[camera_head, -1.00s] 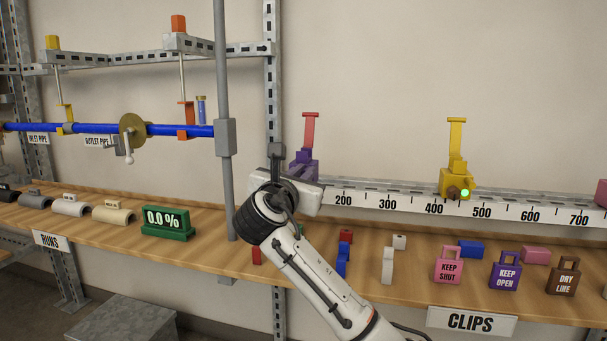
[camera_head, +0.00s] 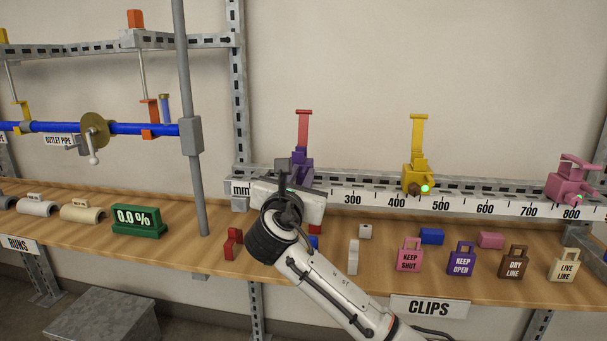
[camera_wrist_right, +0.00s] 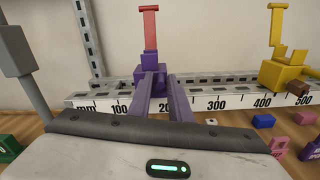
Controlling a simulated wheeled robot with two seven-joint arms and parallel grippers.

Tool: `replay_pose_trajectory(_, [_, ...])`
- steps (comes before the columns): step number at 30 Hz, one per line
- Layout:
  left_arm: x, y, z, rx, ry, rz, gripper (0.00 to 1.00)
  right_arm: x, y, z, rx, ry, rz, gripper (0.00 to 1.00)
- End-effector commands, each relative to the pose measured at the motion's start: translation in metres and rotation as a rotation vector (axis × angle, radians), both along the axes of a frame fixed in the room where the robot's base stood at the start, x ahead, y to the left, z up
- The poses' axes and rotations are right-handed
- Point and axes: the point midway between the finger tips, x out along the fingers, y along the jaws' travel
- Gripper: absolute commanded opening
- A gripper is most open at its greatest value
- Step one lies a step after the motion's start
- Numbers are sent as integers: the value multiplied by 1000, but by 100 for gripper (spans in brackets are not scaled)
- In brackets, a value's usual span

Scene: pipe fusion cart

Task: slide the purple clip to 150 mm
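The purple clip (camera_head: 300,168), with a tall red upright tab, sits on the metal rail (camera_head: 470,193) in the left part of its millimetre scale. In the right wrist view the clip (camera_wrist_right: 150,72) stands just past the 100 mark, and the marks directly in front of it are hidden, so its exact reading cannot be told. My right gripper (camera_wrist_right: 162,92) reaches to the clip, with two purple-looking prongs at its front. Its fingertips are hard to separate from the clip, but it moves together with the clip. My left gripper is not in view.
A yellow clip (camera_head: 417,180) stands farther right on the rail, between 400 and 500, and a pink clip (camera_head: 570,185) near 800. Padlock-shaped tags (camera_head: 410,260) and small blocks lie on the wooden shelf below. A grey post (camera_head: 190,135) stands to the left.

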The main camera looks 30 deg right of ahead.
Motion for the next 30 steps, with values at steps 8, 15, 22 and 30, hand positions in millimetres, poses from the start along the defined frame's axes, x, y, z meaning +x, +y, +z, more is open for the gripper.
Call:
replay_pose_trajectory(8, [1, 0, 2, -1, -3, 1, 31, -1, -1, 0, -1, 0, -2, 29])
replay_pose_trajectory(15, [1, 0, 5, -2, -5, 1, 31, -12, 10, 1, -1, 0, 2, 29])
replay_pose_trajectory(22, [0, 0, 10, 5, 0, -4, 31, -46, 39, 1, 1, 0, 2, 29])
replay_pose_trajectory(30, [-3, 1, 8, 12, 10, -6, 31, -75, 63, 0, 1, 1, 0, 29])
